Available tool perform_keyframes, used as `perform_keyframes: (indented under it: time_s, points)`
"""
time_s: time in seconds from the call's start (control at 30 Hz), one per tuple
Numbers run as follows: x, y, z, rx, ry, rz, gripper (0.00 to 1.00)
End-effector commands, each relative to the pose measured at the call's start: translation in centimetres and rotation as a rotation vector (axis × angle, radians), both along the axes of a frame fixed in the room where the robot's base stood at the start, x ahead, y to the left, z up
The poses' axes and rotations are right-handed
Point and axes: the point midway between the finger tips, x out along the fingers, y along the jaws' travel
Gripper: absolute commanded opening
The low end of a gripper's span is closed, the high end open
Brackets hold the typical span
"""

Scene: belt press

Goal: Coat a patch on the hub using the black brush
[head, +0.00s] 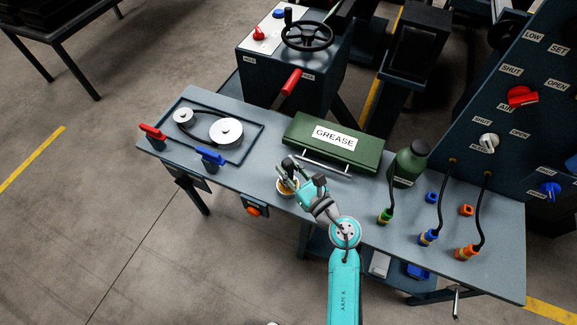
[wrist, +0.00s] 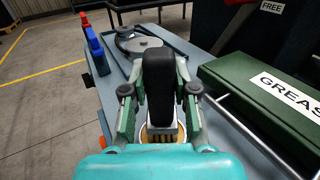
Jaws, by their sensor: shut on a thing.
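My gripper (head: 296,181) is over the near edge of the workbench, in front of the green grease box. In the wrist view its two fingers (wrist: 160,98) are shut on the black brush (wrist: 160,78), whose thick black handle stands between them. A small round pot with yellow-brown content (head: 284,190) is right under the gripper; its rim also shows in the wrist view (wrist: 147,138). Whether the brush tip touches the content is hard to tell. Two pale round pulleys, a small one (head: 183,115) and a larger one (head: 227,130), sit on a dark plate at the left, apart from the gripper.
The green GREASE box (head: 340,150) with a front rail lies just behind my gripper. A red handle (head: 152,132) and a blue handle (head: 210,156) stand by the pulleys. A green bottle (head: 410,163) and several cabled plugs are at the right. The bench's left front is mostly clear.

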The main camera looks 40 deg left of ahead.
Motion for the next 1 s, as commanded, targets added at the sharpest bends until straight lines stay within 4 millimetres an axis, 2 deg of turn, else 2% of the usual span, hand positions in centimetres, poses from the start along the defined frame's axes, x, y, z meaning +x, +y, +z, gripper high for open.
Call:
perform_keyframes:
  time_s: [1.0]
  points:
    - [0.0,0.01,-0.69,0.001,0.001,0.001,0.0]
